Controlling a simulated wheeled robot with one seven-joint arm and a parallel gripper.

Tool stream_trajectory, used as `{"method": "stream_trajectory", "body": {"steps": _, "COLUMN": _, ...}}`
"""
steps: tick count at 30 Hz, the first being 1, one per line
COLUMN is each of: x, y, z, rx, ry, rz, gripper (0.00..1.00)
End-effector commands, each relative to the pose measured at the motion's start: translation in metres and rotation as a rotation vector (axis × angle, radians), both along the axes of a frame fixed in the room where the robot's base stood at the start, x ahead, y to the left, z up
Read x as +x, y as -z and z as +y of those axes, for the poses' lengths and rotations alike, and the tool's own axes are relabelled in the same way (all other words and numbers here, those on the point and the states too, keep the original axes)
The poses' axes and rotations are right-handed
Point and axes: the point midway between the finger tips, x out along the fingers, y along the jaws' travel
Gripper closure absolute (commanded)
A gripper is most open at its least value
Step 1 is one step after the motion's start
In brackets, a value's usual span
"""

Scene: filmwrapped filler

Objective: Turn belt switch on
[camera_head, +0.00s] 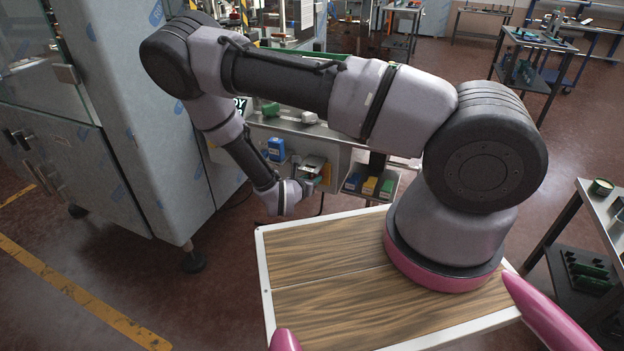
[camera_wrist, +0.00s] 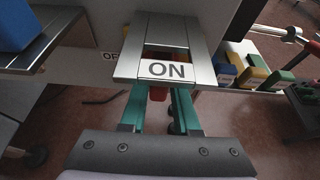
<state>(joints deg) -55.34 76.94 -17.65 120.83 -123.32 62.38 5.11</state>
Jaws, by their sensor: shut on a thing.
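The belt switch (camera_wrist: 180,38) is a silver metal housing with a white plate reading ON, in the middle of the wrist view. A second label, reading "OF" as far as it shows, is partly covered to its left.
A blue bin (camera_head: 276,148) sits left of the switch. Several small coloured boxes (camera_head: 369,186) stand on a low shelf to the right. A large film-wrapped cabinet (camera_head: 150,110) stands close on the left. A side table (camera_head: 607,215) is at the far right.

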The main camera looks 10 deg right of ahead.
Motion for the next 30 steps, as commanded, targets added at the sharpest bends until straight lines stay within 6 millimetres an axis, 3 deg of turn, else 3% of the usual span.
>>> {"method": "stream_trajectory", "body": {"steps": 16, "x": -0.0008, "y": 0.001, "z": 0.0001, "rx": 0.021, "ry": -0.001, "rz": -0.013, "gripper": 1.0}}
{"method": "stream_trajectory", "body": {"steps": 17, "x": -0.0008, "y": 0.001, "z": 0.0001, "rx": 0.02, "ry": 0.0, "rz": -0.012, "gripper": 0.62}}
{"method": "stream_trajectory", "body": {"steps": 18, "x": -0.0007, "y": 0.0009, "z": 0.0, "rx": 0.02, "ry": 0.0, "rz": -0.012, "gripper": 0.47}}
{"method": "stream_trajectory", "body": {"steps": 19, "x": -0.0007, "y": 0.0008, "z": 0.0, "rx": 0.02, "ry": 0.0, "rz": -0.012, "gripper": 0.4}}
{"method": "stream_trajectory", "body": {"steps": 30, "x": -0.003, "y": -0.0013, "z": 0.0024, "rx": 0.02, "ry": -0.001, "rz": -0.013, "gripper": 0.4}}
